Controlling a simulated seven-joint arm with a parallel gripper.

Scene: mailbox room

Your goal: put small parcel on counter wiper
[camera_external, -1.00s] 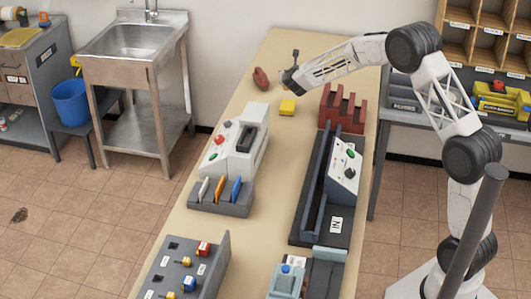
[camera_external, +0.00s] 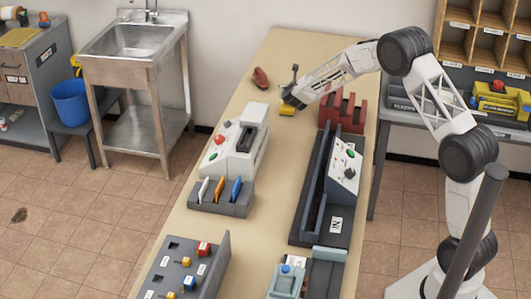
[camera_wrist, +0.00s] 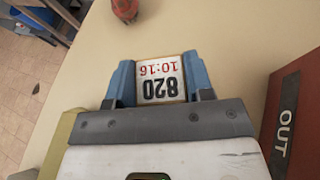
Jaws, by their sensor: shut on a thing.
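My gripper (camera_wrist: 160,85) has two blue fingers, shut on the small parcel (camera_wrist: 160,80). The parcel carries a white label reading "820" and "10:16", upside down in the wrist view. A yellow block (camera_external: 287,112), apparently the counter wiper, lies on the counter just in front of my gripper (camera_external: 289,99) in the external view and is partly hidden by it. Part of it also shows at the lower left of the wrist view (camera_wrist: 62,138), behind my gripper's body. I cannot tell whether the parcel touches it. The parcel cannot be made out clearly in the external view.
A red-brown object (camera_external: 261,78) lies at the counter's far left. A red rack (camera_external: 343,112), marked "OUT" in the wrist view (camera_wrist: 288,115), stands close on the right. A grey-white machine (camera_external: 236,145) stands nearer. The counter (camera_external: 290,50) is bare at its far end.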

